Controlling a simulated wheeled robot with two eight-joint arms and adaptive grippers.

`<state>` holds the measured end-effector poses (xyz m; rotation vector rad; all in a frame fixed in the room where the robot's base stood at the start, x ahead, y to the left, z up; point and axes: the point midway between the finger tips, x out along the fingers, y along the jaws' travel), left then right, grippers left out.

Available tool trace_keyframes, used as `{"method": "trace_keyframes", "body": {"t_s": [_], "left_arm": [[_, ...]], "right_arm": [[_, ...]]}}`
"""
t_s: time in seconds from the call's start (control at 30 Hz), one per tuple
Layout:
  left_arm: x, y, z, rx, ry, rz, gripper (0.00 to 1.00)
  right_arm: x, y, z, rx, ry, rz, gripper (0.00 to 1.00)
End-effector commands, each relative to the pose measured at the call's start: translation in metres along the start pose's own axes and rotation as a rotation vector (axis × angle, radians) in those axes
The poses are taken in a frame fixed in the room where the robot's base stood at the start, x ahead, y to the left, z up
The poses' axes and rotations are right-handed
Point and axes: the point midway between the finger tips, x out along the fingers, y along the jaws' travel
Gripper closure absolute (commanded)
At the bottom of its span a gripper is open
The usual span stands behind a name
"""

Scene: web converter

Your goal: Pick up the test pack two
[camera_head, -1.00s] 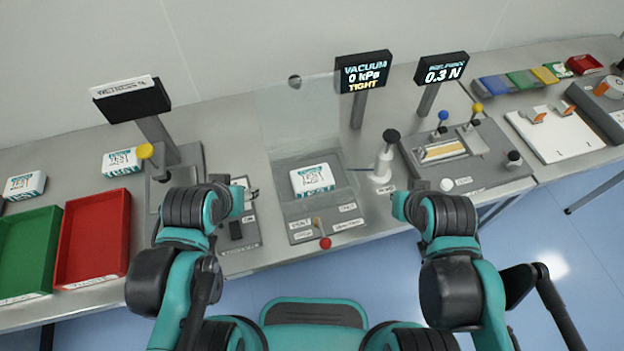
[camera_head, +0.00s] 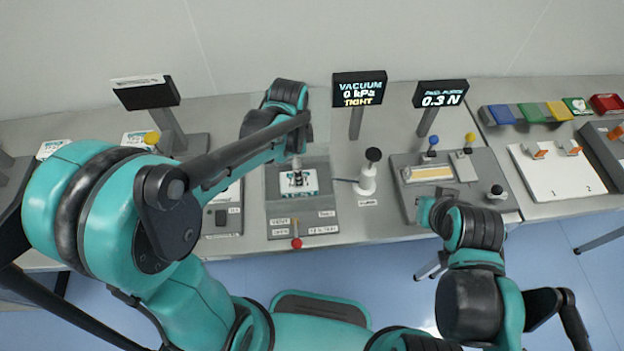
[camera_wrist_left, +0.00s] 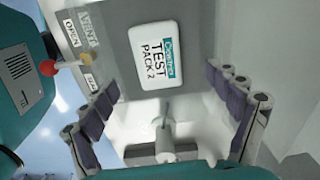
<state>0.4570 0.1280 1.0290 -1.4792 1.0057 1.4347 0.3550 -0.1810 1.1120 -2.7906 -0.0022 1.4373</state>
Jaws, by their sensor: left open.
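Test pack two, a white pack with a teal band, lies flat on the grey chamber plate (camera_head: 315,212) in the head view, partly covered by my left gripper (camera_head: 297,172). Its label "TEST PACK 2" reads clearly in the left wrist view, where the pack (camera_wrist_left: 156,64) lies ahead of the fingers. The left gripper (camera_wrist_left: 165,115) is open, with fingers spread to either side and nothing between them. It hangs above the pack. My right arm is at the right of the head view; its gripper cannot be made out.
A red-knobbed lever (camera_head: 297,243) stands at the plate's front edge. A white post with a black knob (camera_head: 369,172) stands right of the plate. The vacuum display (camera_head: 359,90) reads 0 kPa TIGHT. A peel tester (camera_head: 440,178) is further right.

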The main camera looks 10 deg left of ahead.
Motion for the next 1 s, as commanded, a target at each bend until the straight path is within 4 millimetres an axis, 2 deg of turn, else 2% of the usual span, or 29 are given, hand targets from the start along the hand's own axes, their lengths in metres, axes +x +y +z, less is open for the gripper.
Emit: {"method": "trace_keyframes", "body": {"t_s": [0.17, 0.7, 0.97, 1.0], "left_arm": [[0.012, -0.003, -0.004, 0.069, -0.014, 0.030, 0.11], [0.082, 0.002, -0.002, 0.069, -0.013, 0.029, 0.11], [0.084, 0.002, -0.001, 0.069, -0.013, 0.029, 0.11], [0.084, 0.002, -0.001, 0.069, -0.013, 0.029, 0.14]], "right_arm": [[-0.001, 0.000, -0.001, 0.000, 0.000, 0.000, 1.00], [0.019, 0.000, 0.013, 0.000, 0.000, 0.000, 1.00], [0.018, 0.000, 0.013, 0.000, 0.000, 0.000, 1.00], [0.018, 0.000, 0.013, 0.000, 0.000, 0.000, 1.00]]}}
